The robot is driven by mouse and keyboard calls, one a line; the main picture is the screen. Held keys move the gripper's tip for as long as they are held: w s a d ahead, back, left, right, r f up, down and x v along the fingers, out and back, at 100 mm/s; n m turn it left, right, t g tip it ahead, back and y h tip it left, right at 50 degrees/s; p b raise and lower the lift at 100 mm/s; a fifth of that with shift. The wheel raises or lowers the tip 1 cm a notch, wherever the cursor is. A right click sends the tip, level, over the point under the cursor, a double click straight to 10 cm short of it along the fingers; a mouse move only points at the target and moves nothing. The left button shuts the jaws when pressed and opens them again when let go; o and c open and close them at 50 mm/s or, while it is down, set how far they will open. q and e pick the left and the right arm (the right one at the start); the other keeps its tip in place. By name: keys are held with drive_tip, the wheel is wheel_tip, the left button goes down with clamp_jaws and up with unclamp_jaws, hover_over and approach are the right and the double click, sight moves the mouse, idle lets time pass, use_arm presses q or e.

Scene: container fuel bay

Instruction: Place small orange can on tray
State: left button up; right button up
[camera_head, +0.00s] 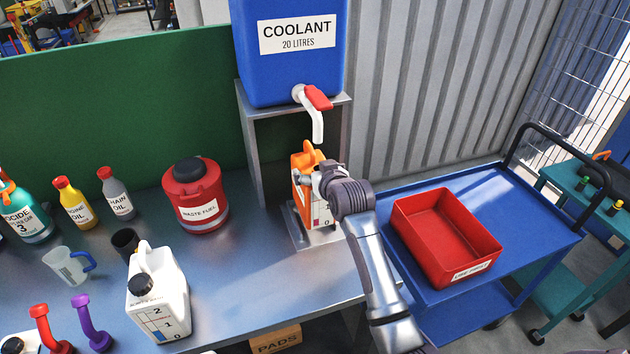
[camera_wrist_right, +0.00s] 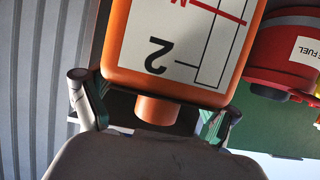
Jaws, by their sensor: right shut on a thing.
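The small orange can (camera_head: 298,192) with a white scale label stands upright on a grey metal plate (camera_head: 294,232) under the coolant tap (camera_head: 317,120). My right gripper (camera_head: 318,178) is shut on the can near its top and hides part of it. In the right wrist view the can (camera_wrist_right: 180,50) fills the upper middle, label upside down, with an orange stub between the two fingers of the gripper (camera_wrist_right: 152,112). The red tray (camera_head: 478,238) is empty on the blue cart to the right. My left gripper is not in view.
A blue coolant container (camera_head: 290,75) sits on a metal stand (camera_head: 258,150) behind the can. A waste fuel can (camera_head: 195,200), a white jug (camera_head: 160,295) and several bottles stand left on the bench. The blue cart (camera_head: 480,190) with a black handle stands right.

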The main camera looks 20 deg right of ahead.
drive_tip(key=shift+w+a, duration=0.15)
drive_tip(key=shift+w, duration=0.05)
drive_tip(key=shift+f+p, duration=0.65)
drive_tip(key=shift+f, duration=1.35)
drive_tip(key=o, duration=1.6)
drive_tip(key=shift+s+f, duration=0.1)
drive_tip(key=shift+f, duration=0.1)
